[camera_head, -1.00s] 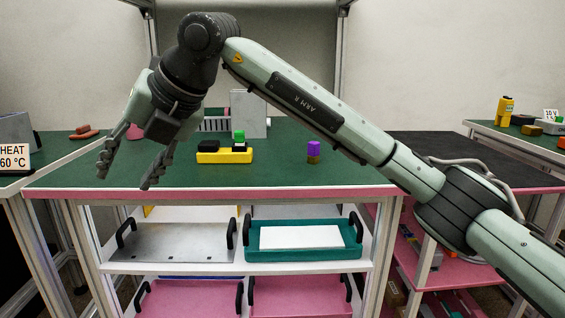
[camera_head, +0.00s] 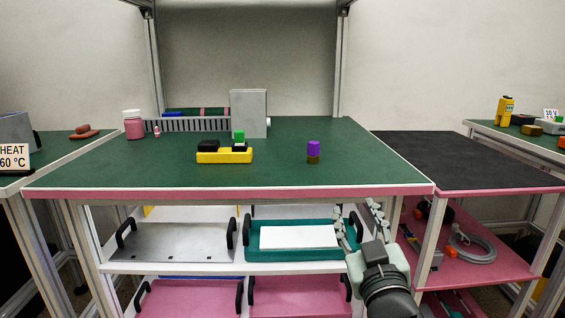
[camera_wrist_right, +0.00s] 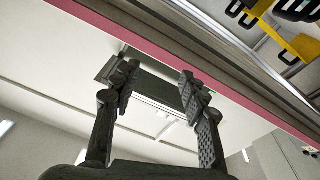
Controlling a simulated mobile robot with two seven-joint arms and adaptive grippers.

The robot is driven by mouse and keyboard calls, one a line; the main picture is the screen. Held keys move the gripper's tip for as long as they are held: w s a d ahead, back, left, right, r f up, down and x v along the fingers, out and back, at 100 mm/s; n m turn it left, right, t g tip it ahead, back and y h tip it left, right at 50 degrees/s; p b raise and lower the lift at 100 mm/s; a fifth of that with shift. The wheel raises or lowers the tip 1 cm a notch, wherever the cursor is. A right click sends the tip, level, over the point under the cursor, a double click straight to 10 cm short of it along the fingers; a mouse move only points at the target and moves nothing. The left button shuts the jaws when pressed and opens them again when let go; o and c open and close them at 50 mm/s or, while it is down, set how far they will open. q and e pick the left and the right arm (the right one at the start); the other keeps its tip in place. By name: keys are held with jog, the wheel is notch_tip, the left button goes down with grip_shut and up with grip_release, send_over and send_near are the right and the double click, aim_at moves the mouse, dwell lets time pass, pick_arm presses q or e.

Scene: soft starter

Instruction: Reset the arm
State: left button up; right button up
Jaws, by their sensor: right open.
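My right gripper (camera_head: 362,218) is at the lower middle right of the head view, in front of the table's right front part and below its top edge. Its two fingers point up and stand apart, with nothing between them. In the right wrist view the open fingers (camera_wrist_right: 158,92) show with an empty gap, and the pink table edge (camera_wrist_right: 215,75) lies beyond them. My left gripper is not in view.
The green table (camera_head: 330,180) holds a yellow block tray (camera_head: 225,157), a purple and brown block (camera_head: 313,152), a grey box (camera_head: 249,112) and a pink jar (camera_head: 134,126). A teal tray (camera_head: 300,255) sits on the shelf below, close to my right gripper. A black-topped table (camera_head: 465,160) stands at right.

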jog(key=s+d+f+m+g+h, duration=0.1)
jog(key=s+d+f+g, duration=0.25)
jog(key=f, duration=0.45)
jog(key=s+d+f+m+g+h, duration=0.1)
jog(key=s+d+f+g, duration=0.3)
jog(key=f, duration=0.5)
jog(key=s+d+f+g, duration=0.25)
jog(key=s+f, duration=0.35)
jog(key=s, duration=0.3)
jog(key=s+d+f+g, duration=0.1)
jog(key=s+f+g, duration=0.4)
jog(key=s, duration=0.5)
pick_arm(q)
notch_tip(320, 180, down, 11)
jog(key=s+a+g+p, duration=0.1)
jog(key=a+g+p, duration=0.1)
jog(key=p, duration=0.3)
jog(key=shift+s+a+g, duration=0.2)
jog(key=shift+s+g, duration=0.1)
pick_arm(e)
notch_tip(320, 180, down, 11)
jog(key=s+d+g, duration=0.1)
jog(key=d, duration=0.1)
jog(key=shift+f+g, duration=0.15)
jog(key=shift+g, duration=0.25)
